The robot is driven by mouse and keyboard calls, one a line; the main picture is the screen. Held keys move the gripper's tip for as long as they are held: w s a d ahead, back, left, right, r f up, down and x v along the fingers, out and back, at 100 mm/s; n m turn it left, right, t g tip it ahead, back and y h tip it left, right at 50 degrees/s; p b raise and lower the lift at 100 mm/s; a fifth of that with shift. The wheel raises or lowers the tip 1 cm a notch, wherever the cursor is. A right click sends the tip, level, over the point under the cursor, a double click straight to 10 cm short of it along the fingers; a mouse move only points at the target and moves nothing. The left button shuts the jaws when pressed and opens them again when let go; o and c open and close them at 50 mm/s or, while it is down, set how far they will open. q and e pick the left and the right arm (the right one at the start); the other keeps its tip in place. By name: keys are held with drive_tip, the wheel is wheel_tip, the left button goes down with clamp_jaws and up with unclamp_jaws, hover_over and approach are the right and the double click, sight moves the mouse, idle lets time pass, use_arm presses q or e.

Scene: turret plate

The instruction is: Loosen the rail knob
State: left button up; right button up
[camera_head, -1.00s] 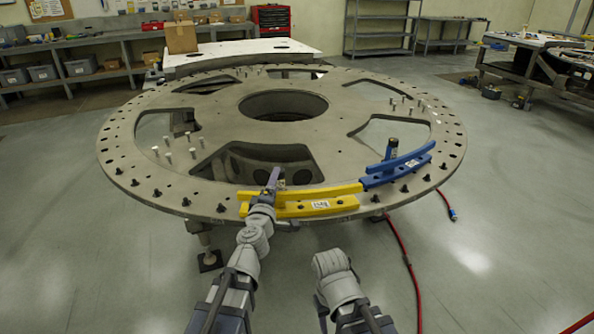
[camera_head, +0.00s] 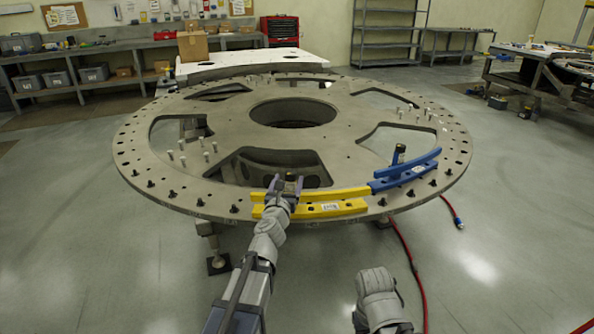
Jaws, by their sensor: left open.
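The yellow rail (camera_head: 345,207) lies along the near rim of the big grey turret plate (camera_head: 352,165). My left gripper (camera_head: 287,183) is at the rail's left part, with its two fingers apart and pointing away from me. A small dark knob-like part (camera_head: 291,177) shows between the fingertips; I cannot tell whether the fingers touch it. The blue rail (camera_head: 405,173) continues to the right, with an upright dark-topped blue post (camera_head: 398,155) behind it. My right arm shows at the lower right, away from the plate, and its fingers are not visible.
The plate has a round central hole, large cutouts, several upright pins (camera_head: 207,150) and dark bolts along its near rim. A red hose (camera_head: 410,262) runs on the floor at right. A cardboard box (camera_head: 193,43) stands behind the plate.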

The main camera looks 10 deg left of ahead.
sight(292, 171)
use_arm(q)
drive_tip(key=shift+w, duration=0.1)
drive_tip(key=w, duration=0.7)
drive_tip(key=shift+w+a, duration=0.35)
drive_tip(key=shift+s, duration=0.1)
clamp_jaws()
